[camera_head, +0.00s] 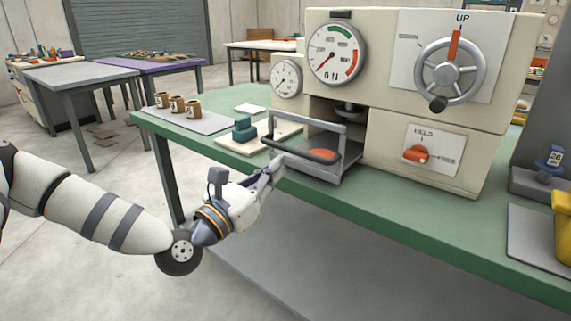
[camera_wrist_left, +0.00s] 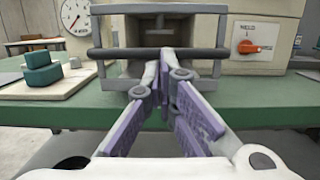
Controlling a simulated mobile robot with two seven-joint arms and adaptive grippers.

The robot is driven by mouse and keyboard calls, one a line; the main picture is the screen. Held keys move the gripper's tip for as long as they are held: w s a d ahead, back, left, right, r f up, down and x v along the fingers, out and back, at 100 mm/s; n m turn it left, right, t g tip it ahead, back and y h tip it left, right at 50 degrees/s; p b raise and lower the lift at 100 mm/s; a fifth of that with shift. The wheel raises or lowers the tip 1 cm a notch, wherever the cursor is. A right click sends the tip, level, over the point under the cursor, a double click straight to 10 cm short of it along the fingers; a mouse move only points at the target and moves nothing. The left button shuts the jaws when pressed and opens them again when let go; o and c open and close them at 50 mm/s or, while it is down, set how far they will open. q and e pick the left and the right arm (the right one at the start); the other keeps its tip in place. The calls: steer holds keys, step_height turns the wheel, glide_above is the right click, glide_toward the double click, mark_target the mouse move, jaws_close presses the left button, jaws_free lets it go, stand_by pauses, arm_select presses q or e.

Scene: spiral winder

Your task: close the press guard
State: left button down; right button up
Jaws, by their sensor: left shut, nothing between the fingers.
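The press guard (camera_head: 346,140) is a grey frame with a dark handle bar (camera_head: 300,149), standing at the press's front opening above a low grey tray. In the left wrist view the guard (camera_wrist_left: 159,9) spans the opening, and its dark bar (camera_wrist_left: 120,53) runs across it. An orange-red disc (camera_head: 323,154) shows behind the bar. My left gripper (camera_head: 274,167) is shut and empty, its fingertips just in front of the bar. In the wrist view the tips (camera_wrist_left: 166,68) overlap the bar; I cannot tell whether they touch it. My right gripper is not in view.
The cream press (camera_head: 385,105) has gauges, a handwheel (camera_head: 446,73) and an orange knob (camera_head: 416,154). A teal block (camera_head: 243,130) on a pale plate lies left of the guard. The green bench edge (camera_head: 370,207) runs below; the floor in front is open.

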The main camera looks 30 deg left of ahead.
arm_select(q)
steer(key=shift+x, duration=1.65)
